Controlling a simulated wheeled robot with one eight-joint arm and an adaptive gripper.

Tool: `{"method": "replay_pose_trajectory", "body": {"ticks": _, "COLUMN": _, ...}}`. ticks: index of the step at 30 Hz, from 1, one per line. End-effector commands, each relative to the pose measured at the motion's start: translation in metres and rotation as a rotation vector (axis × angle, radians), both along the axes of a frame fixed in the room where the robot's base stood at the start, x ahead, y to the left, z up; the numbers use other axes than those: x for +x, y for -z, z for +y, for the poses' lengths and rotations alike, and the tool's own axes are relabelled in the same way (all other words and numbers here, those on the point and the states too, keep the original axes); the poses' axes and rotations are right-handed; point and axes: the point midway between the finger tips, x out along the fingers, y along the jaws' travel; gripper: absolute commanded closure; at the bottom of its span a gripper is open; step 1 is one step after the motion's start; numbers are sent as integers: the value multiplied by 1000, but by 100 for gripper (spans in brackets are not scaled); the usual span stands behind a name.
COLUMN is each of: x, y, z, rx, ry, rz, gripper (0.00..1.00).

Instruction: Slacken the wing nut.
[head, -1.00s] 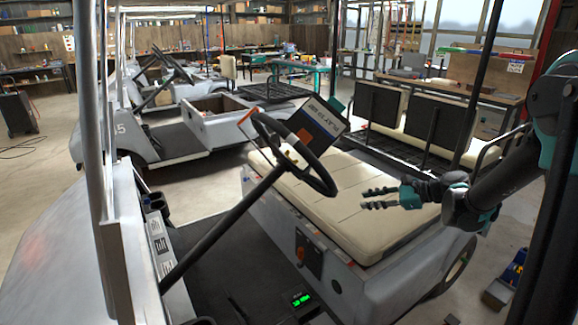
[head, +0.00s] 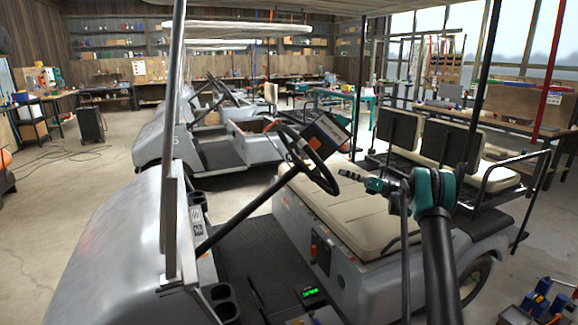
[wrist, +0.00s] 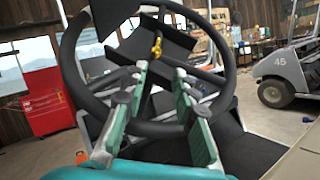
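A small yellow piece that looks like the wing nut (wrist: 156,47) shows in the wrist view, in front of a dark panel inside the black steering wheel's rim (wrist: 228,75). It is small, and I cannot make out its wings clearly. In the head view the steering wheel (head: 322,178) stands on its slanted column, and the wing nut is too small to pick out. My gripper (wrist: 160,70) is open and empty in the wrist view, its two fingers apart below the yellow piece. In the head view my gripper (head: 345,175) is right of the wheel, above the cream seat.
A dark box with a white label (head: 322,135) is beyond the wheel. The cart's cream seat (head: 365,215) lies below my arm. A dark roof post (head: 357,85) stands behind the wheel. Blue tools (head: 545,300) lie on the floor at lower right.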

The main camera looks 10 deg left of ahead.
Motion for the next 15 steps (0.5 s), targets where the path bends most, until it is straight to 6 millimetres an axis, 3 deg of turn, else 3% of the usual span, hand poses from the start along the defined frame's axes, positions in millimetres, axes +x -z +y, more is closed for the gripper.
{"method": "replay_pose_trajectory", "body": {"ticks": 3, "x": 4, "y": 1, "z": -5, "rx": 18, "ry": -9, "rz": 12, "gripper": 72}}
{"method": "replay_pose_trajectory", "body": {"ticks": 7, "x": 3, "y": -3, "z": 4, "rx": 20, "ry": -11, "rz": 15, "gripper": 72}}
{"method": "replay_pose_trajectory", "body": {"ticks": 15, "x": -2, "y": -19, "z": 49, "rx": 17, "ry": -13, "rz": 14, "gripper": 72}}
